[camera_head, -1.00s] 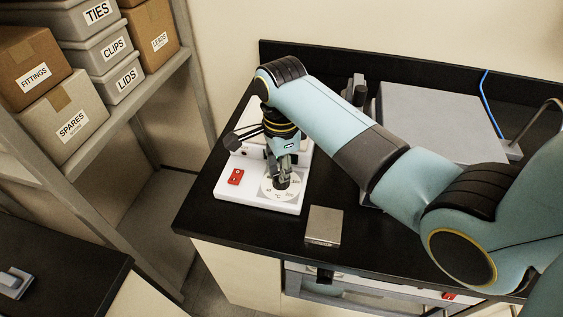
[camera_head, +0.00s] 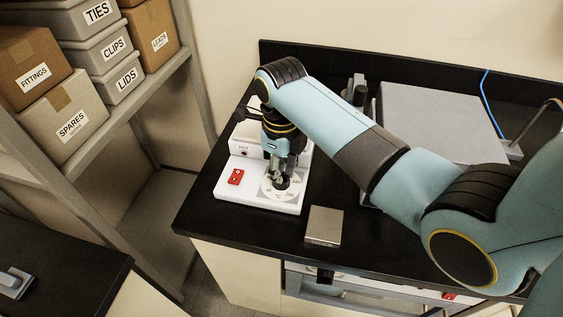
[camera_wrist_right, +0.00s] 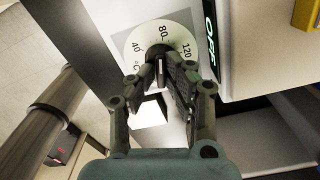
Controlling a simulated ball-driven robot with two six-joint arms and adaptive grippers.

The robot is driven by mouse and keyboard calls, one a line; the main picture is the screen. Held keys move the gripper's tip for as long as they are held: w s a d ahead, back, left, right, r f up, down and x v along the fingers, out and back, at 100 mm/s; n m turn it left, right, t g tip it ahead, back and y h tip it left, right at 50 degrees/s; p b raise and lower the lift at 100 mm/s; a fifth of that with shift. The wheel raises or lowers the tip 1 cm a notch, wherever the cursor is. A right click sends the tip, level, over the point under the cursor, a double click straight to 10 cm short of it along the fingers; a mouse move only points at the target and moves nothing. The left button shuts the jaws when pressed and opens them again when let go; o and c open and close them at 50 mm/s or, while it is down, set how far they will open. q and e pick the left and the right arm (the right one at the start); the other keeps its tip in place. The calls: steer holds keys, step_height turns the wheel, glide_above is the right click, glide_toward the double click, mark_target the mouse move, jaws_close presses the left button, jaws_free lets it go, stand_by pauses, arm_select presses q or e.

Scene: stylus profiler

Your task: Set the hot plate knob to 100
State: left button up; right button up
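The white hot plate (camera_head: 225,192) stands on the black bench in the head view, with a round white dial at its front. The right wrist view shows the dial (camera_wrist_right: 180,36) with the marks 40, 80 and 120. The dark knob (camera_head: 283,184) is at the dial's middle; it also shows in the right wrist view (camera_wrist_right: 158,51), partly hidden by my fingers. My right gripper (camera_head: 281,177) points down at the knob. Its fingertips (camera_wrist_right: 160,72) are closed in on both sides of it. The knob's exact setting is hard to read. My left gripper is not in view.
A red switch (camera_head: 236,177) sits on the hot plate's left front. A green OFF display (camera_wrist_right: 210,30) shows beside the dial. A small metal block (camera_head: 324,226) lies to the right on the bench. A large grey box (camera_head: 435,120) stands behind my arm.

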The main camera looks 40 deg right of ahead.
steer(key=shift+s+f, duration=0.1)
steer(key=shift+f, duration=0.05)
steer(key=n, duration=0.6)
steer(key=shift+n, duration=0.3)
steer(key=n, duration=0.5)
jaws_close()
steer(key=shift+o, duration=1)
jaws_free()
steer(key=shift+r, duration=4.15)
